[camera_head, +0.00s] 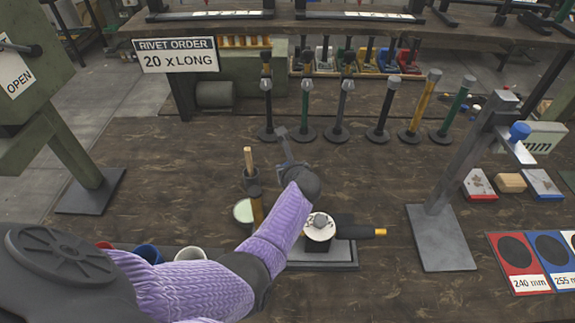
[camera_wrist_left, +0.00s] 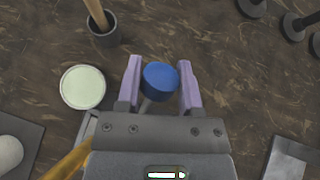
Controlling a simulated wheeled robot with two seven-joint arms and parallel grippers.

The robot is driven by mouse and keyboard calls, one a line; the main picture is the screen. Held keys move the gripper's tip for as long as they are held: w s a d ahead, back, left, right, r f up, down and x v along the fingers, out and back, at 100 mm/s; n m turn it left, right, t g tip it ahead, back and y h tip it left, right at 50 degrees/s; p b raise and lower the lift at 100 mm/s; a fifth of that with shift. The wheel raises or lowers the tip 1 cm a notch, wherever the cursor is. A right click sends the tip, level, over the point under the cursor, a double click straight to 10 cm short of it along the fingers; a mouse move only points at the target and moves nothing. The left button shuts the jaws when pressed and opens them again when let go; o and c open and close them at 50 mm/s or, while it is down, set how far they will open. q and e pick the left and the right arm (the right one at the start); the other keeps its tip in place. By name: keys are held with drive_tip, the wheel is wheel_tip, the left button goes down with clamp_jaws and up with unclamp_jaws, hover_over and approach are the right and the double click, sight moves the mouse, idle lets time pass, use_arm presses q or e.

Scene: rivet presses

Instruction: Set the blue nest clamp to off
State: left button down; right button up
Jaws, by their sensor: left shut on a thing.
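In the left wrist view a round blue knob (camera_wrist_left: 161,80) on a short grey stem sits between the two fingers of my left gripper (camera_wrist_left: 159,82). The fingers are shut on the knob. In the head view my left wrist and purple forearm cover this spot, so the knob and its clamp base are hidden there. I cannot read the clamp's position. My right gripper is in neither view.
A cup with a wooden stick (camera_wrist_left: 103,30) and a pale green disc (camera_wrist_left: 83,87) are left of the gripper. A grey stand (camera_head: 440,235) with another blue knob (camera_head: 519,131) is at right. Several upright posts (camera_head: 383,112) line the back. A sign (camera_head: 178,55) reads 20 x LONG.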

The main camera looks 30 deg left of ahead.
use_arm(q)
drive_tip(key=shift+w+a+f+g+h+b, duration=0.2)
drive_tip(key=shift+w+a+f+g+b, duration=0.15)
drive_tip(key=shift+w+f+b, duration=0.35)
drive_tip(key=shift+w+a+f+g+h+b, duration=0.25)
drive_tip(key=shift+w+a+f+b, duration=0.25)
drive_tip(key=shift+b, duration=0.35)
drive_tip(key=shift+w+a+f+g+h+b, duration=0.15)
drive_tip(key=shift+w+a+f+g+b, duration=0.2)
drive_tip(key=shift+w+f+b, duration=0.35)
drive_tip(key=shift+d+r, duration=0.1)
drive_tip(key=shift+r, duration=0.05)
drive_tip(key=shift+c, duration=1.2)
unclamp_jaws()
drive_tip(key=p+v, duration=0.5)
drive_tip(key=shift+r, duration=0.4)
drive_tip(key=p+v, duration=0.2)
drive_tip(key=v, duration=0.2)
drive_tip(key=shift+s+d, duration=0.2)
drive_tip(key=shift+s, duration=0.05)
